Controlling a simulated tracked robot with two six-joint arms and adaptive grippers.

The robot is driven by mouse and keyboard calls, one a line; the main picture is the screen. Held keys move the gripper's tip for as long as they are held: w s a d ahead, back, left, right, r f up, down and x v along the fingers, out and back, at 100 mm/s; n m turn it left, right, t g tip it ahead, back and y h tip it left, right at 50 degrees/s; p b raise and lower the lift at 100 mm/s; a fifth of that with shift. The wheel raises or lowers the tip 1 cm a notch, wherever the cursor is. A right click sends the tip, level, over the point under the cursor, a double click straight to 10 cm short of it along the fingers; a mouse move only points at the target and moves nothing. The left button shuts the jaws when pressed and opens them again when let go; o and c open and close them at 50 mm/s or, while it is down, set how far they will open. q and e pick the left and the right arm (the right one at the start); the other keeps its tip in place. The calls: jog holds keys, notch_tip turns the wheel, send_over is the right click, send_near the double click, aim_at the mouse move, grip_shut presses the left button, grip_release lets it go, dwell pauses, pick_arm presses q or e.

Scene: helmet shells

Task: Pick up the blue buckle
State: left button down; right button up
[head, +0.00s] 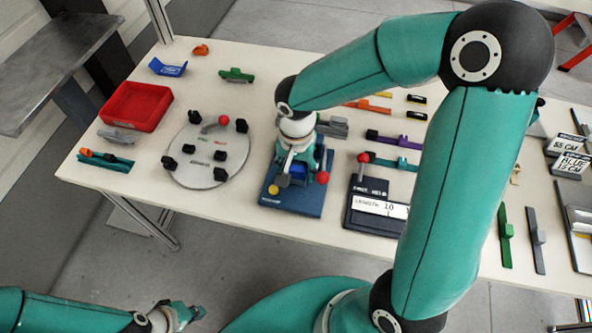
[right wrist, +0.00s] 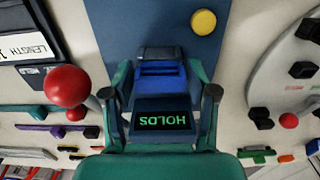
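A blue buckle (right wrist: 160,72) with a dark grey part at its far end sits on the dark blue base plate (head: 285,201); it also shows in the head view (head: 298,170), partly covered by my right gripper. My right gripper (right wrist: 161,70) points down over the plate, with one finger on each side of the buckle. Whether the fingers touch its sides is not clear.
A red knob (right wrist: 67,86) stands beside my right gripper, and a yellow button (right wrist: 204,22) is on the plate. A round grey board (head: 206,156) with black clamps lies to the left, a length gauge (head: 378,207) to the right. A red bin (head: 136,106) stands farther left.

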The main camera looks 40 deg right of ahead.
jog(key=c, duration=0.7)
jog(key=shift+o, duration=0.2)
jog(key=shift+r, duration=0.1)
